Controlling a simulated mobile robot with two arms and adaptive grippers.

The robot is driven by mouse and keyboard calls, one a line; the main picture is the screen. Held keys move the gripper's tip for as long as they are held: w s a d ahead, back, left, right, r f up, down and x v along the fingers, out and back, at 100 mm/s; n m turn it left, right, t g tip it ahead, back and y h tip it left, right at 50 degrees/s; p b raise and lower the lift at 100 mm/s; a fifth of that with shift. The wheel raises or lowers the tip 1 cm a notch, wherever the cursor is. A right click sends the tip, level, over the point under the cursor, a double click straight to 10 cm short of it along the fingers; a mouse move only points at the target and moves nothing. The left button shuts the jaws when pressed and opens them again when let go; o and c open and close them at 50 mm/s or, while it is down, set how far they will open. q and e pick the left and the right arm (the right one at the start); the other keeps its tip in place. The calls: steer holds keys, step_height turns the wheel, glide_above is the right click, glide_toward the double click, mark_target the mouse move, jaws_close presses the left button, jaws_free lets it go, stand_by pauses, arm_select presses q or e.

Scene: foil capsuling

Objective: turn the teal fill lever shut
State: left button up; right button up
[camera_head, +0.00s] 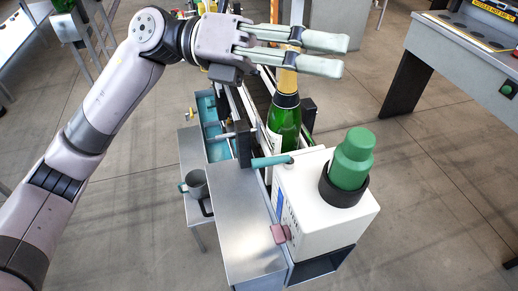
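The teal fill lever (271,161) sticks out to the left from the top of the white machine box (322,205). It lies roughly level, just in front of a green bottle (284,121) with a gold neck. My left gripper (322,54) is above and behind the lever, well clear of it, at the top of the bottle. The near finger hides part of the neck. My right gripper is out of view.
A green stepped cap (353,160) stands in a black ring on the white box. A pink knob (281,234) juts from its front. A grey mug (197,185) stands left of the metal cabinet (240,215). Open floor lies to the right.

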arm_select(q)
steer(key=w+a+f+m+t+y, duration=0.1)
steer(key=a+f+m+t+y, duration=0.1)
steer(key=a+f+y, duration=0.3)
steer(key=t+y, duration=0.3)
steer(key=y, duration=0.4)
glide_toward(263, 159)
steer(key=shift+n, duration=0.3)
steer(key=p+x, duration=0.3)
steer(key=x, duration=0.5)
steer(key=shift+d+f+p, duration=0.1)
steer(key=shift+p, duration=0.3)
jaws_close()
